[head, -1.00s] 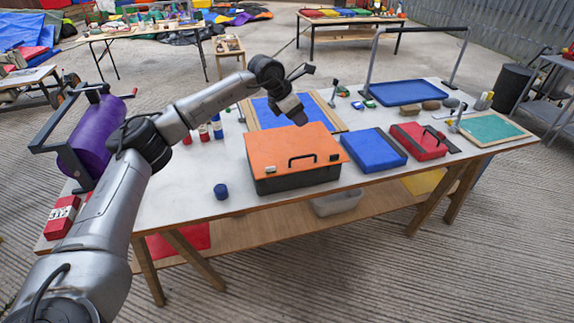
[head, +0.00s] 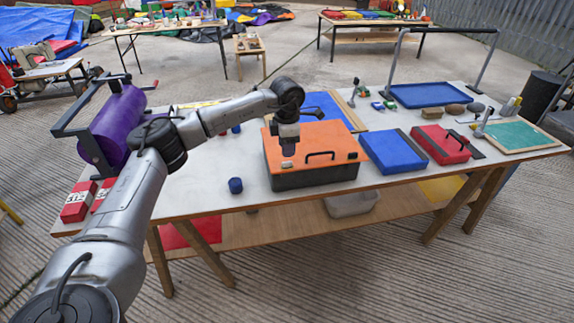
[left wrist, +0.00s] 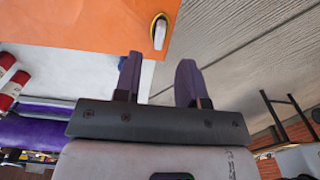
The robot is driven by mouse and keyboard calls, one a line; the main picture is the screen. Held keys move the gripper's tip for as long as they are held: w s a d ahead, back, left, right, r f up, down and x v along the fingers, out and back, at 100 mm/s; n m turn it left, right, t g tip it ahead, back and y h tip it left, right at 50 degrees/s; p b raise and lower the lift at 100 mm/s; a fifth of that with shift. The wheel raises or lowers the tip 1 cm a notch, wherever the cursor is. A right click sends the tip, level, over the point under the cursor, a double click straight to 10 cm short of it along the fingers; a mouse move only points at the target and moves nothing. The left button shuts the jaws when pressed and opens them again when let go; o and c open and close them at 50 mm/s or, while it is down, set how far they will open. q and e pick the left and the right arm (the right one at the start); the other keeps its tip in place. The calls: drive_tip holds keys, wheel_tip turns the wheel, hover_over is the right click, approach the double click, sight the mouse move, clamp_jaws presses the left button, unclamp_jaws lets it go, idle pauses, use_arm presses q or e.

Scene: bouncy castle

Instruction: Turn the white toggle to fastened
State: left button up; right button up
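The white toggle (left wrist: 159,32) shows in the left wrist view as a pale oblong in a yellow-rimmed oval, on an orange surface. It lies beyond my left gripper's fingertips, apart from them. The orange lid (head: 340,140) belongs to a dark box (head: 316,179) with a black front handle (head: 320,154). In the head view my left gripper (head: 288,151) hangs over the lid's left front and hides the toggle there. In the left wrist view its two purple fingers (left wrist: 159,70) are apart with nothing between them. My right gripper is in neither view.
A blue cup (head: 235,186) stands left of the box. A blue tray (head: 391,152) and a red case (head: 440,145) lie to its right. A purple roll (head: 112,126) on a frame is at the table's left end. The white tabletop left of the box has free room.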

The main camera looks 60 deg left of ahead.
sight(287, 162)
use_arm(q)
wheel_tip(287, 162, down, 5)
drive_tip(key=shift+f+b, duration=0.2)
drive_tip(key=shift+b, duration=0.55)
drive_tip(key=shift+f, duration=0.3)
drive_tip(key=shift+c, duration=0.4)
clamp_jaws()
